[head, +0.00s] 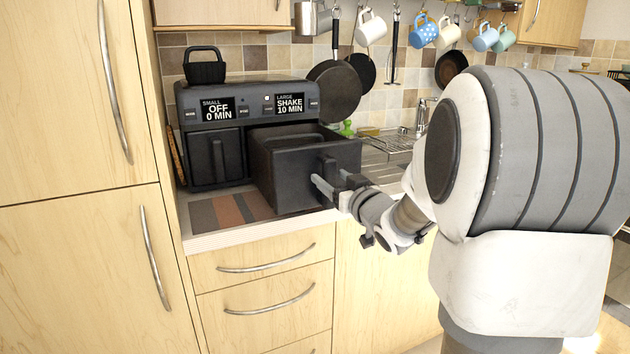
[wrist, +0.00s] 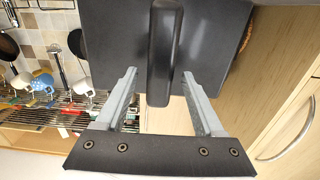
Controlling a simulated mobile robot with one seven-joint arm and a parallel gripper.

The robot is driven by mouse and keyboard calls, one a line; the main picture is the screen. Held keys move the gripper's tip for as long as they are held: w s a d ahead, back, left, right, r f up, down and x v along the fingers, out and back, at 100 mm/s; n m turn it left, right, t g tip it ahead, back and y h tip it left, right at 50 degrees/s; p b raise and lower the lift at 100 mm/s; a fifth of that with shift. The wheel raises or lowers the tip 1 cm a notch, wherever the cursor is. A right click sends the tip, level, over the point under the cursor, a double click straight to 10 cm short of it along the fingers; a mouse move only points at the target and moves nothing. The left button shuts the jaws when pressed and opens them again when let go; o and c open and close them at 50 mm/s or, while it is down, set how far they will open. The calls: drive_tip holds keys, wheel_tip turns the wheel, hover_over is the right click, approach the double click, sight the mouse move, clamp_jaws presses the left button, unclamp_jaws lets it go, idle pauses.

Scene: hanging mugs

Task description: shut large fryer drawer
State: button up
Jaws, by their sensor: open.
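The black two-drawer fryer (head: 245,92) stands on the counter against the tiled wall. Its large drawer (head: 290,172), on the right under the "SHAKE 10 MIN" display, is pulled well out. The small drawer (head: 216,160) on the left is in. My gripper (head: 325,182) is at the front of the large drawer, by its upright handle. In the wrist view my gripper (wrist: 160,88) is open, with one finger on each side of the large drawer's handle (wrist: 164,60). The fingers look apart from the handle; I cannot tell whether the tips touch the drawer's front.
A striped mat (head: 232,212) lies on the counter left of the large drawer. A black basket-like item (head: 204,66) sits on top of the fryer. Mugs (head: 423,31) and pans (head: 338,92) hang along the wall. A dish rack (head: 385,142) stands to the right.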

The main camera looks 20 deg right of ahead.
drive_tip(key=shift+w, duration=0.8)
drive_tip(key=shift+c, duration=0.3)
clamp_jaws()
idle(0.7)
